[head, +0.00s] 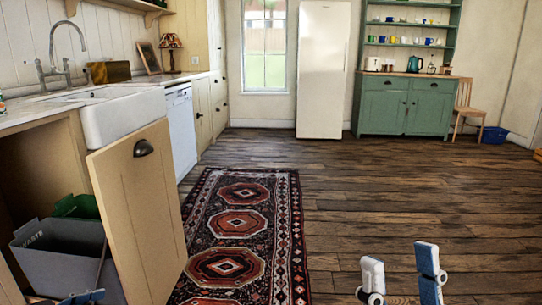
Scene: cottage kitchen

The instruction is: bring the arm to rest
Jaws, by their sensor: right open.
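My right gripper (402,272) shows at the bottom right of the head view. Its two white-and-blue fingers stand apart with only the wood floor behind them, so it is open and empty. The rest of the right arm is out of frame. A small blue-and-white tip of my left gripper (84,298) shows at the bottom left edge, in front of the grey waste bin. Too little of it shows to tell whether it is open or shut.
A cream cabinet door (138,215) stands open below the white sink (122,115), with a grey waste bin (62,255) beside it. A patterned rug (240,230) lies mid-floor. The wood floor (400,190) to the right is clear. A fridge (323,70) and green dresser (405,105) stand at the back.

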